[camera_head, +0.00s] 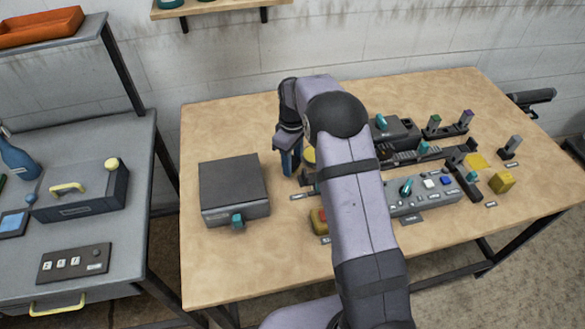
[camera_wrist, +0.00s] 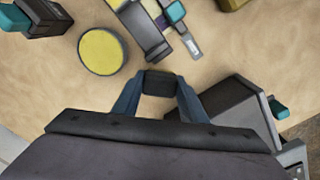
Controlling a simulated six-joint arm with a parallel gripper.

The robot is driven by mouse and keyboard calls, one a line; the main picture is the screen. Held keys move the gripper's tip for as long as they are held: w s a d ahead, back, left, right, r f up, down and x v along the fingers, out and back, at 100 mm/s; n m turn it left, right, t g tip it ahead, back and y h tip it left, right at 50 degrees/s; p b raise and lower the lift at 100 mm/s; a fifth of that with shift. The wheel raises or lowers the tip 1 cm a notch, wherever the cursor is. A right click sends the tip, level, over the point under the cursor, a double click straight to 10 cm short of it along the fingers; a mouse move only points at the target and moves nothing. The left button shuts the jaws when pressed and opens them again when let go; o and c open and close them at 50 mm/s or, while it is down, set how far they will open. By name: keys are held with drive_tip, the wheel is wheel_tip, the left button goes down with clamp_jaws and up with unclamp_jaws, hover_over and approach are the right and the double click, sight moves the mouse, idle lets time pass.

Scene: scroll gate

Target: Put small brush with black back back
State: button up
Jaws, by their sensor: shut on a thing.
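My gripper (camera_head: 288,163) points down over the wooden table, between the grey box and the row of devices. In the wrist view its two blue fingers (camera_wrist: 159,88) are shut on a small block with a black top (camera_wrist: 158,83), which looks like the black-backed brush. Its underside is hidden, and I cannot tell whether it touches the table. In the head view the brush is not clearly visible at the fingers. I cannot make out a marked place for the brush.
A dark grey box (camera_head: 232,185) with a teal knob stands left of my gripper. A round yellow disc (camera_wrist: 102,51) lies close by. Devices with a control panel (camera_head: 425,195) fill the table's right. A yellow block (camera_head: 502,182) stands farther right. The table's front left is clear.

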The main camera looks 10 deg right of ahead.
drive_tip(key=shift+f+p, duration=0.55)
drive_tip(key=shift+f, duration=1.2)
drive_tip(key=shift+f, duration=0.1)
drive_tip(key=shift+f, duration=0.15)
drive_tip(key=o, duration=1)
